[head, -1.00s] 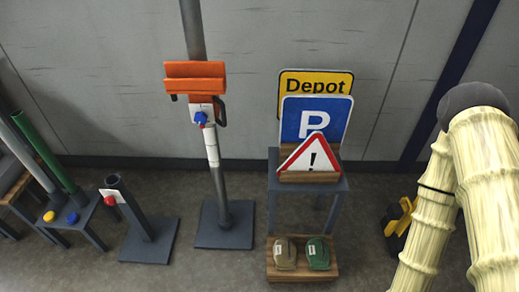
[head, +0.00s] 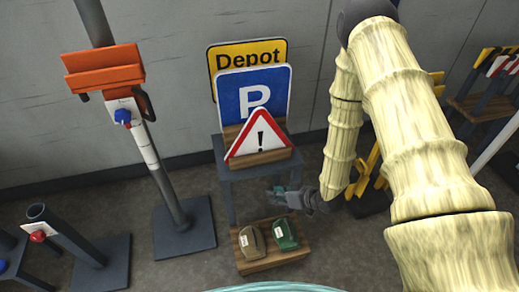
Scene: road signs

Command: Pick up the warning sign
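The warning sign (head: 259,139) is a white triangle with a red border and a black exclamation mark. It stands upright in a wooden holder (head: 272,157) on a small grey table (head: 222,172), in front of a blue P sign (head: 254,92) and a yellow Depot sign (head: 247,53). My gripper (head: 278,192) is low, in front of the table's right side and below the warning sign, apart from it. It is small and dark in the view, and I cannot tell whether its fingers are open.
A grey post with an orange bracket (head: 104,68) stands left. A yellow and black object is at right, partly behind my arm. The wall is behind.

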